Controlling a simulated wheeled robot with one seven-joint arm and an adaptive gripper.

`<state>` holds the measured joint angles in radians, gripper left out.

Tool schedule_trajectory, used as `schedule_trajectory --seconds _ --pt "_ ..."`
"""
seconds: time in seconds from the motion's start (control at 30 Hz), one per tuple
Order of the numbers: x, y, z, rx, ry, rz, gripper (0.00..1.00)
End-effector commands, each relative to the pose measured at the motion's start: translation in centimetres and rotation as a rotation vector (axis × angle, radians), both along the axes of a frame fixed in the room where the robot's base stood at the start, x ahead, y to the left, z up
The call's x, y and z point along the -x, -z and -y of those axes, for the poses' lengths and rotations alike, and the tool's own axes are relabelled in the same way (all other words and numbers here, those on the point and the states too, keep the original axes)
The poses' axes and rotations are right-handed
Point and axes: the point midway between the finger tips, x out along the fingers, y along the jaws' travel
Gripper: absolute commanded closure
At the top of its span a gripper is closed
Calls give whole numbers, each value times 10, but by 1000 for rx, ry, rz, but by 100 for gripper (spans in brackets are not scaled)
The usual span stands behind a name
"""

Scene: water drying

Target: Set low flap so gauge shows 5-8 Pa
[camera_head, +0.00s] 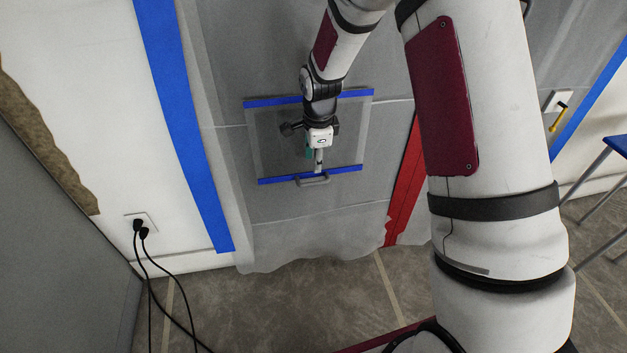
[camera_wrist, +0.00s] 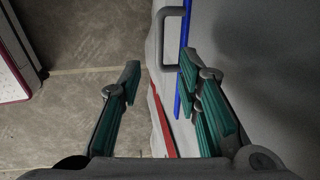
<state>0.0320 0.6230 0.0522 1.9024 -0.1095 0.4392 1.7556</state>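The low flap (camera_head: 275,142) is a grey sheet panel with blue tape along its top and bottom edges, set in the plastic sheeting. A grey bar handle (camera_head: 313,181) sits at its bottom edge; the handle also shows in the wrist view (camera_wrist: 166,44), beside the blue tape. My gripper (camera_head: 318,168) is in front of the flap, just above the handle as seen from the head. In the wrist view my gripper (camera_wrist: 158,74) has its green-padded fingers apart, with nothing held between them. The handle appears beyond the fingertips; contact cannot be told. No readable gauge shows.
A red strip (camera_head: 406,185) runs down the sheeting to the right. An outlet with black cords (camera_head: 140,224) is at the left wall. A blue-topped stand (camera_head: 617,145) is at far right. The floor (camera_head: 310,300) below the sheeting is clear.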

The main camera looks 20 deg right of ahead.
Motion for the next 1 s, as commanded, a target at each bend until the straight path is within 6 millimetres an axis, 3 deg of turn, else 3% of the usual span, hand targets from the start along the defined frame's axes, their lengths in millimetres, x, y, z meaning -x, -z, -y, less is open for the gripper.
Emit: schedule_trajectory --seconds 0.2,0.43,0.63,0.93,1.0 --pt "-8 46 1 0 -1 -3 69" --pt "-14 81 1 -1 -1 -2 69" --pt "-17 94 1 -1 -1 0 69" --pt "-17 95 1 0 -1 0 69" --pt "-17 95 1 0 -1 0 82"
